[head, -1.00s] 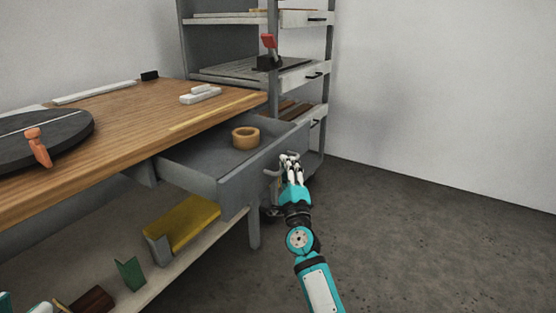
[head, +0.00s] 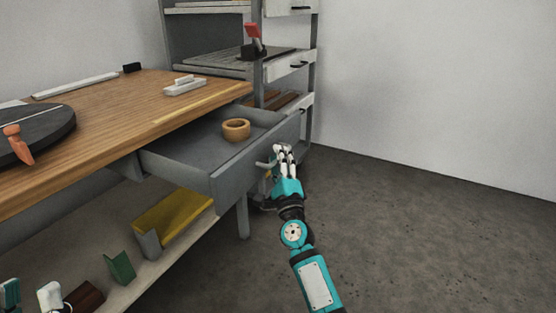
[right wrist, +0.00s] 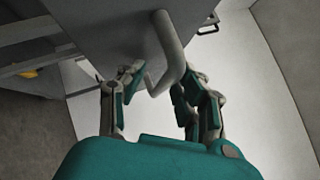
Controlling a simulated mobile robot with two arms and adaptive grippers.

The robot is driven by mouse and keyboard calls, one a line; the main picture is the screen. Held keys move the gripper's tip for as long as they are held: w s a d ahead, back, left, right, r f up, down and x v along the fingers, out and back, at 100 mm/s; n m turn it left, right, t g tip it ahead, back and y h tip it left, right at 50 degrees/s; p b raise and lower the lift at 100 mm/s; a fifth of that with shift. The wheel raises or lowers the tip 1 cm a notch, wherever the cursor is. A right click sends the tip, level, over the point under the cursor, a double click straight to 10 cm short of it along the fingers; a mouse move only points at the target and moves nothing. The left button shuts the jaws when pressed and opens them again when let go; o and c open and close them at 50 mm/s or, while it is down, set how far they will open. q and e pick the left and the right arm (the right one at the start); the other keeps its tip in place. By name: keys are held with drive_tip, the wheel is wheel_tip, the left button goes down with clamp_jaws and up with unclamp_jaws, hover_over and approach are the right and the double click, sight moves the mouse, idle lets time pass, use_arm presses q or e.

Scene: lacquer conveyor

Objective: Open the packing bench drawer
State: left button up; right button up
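The packing bench drawer (head: 190,170) is grey and stands pulled well out from under the wooden bench top (head: 130,105). My right gripper (head: 283,152) is at the handle. In the right wrist view its fingers (right wrist: 157,85) stand apart on either side of the bar, with gaps visible. Part of the handle is hidden in the head view. My left gripper (head: 30,296) shows at the lower left, its fingers apart.
A dark round turntable (head: 45,135) is on the bench. A shelving unit (head: 310,75) stands behind the drawer. The floor at the right is clear.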

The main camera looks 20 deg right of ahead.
drive_tip(key=v, duration=1.2)
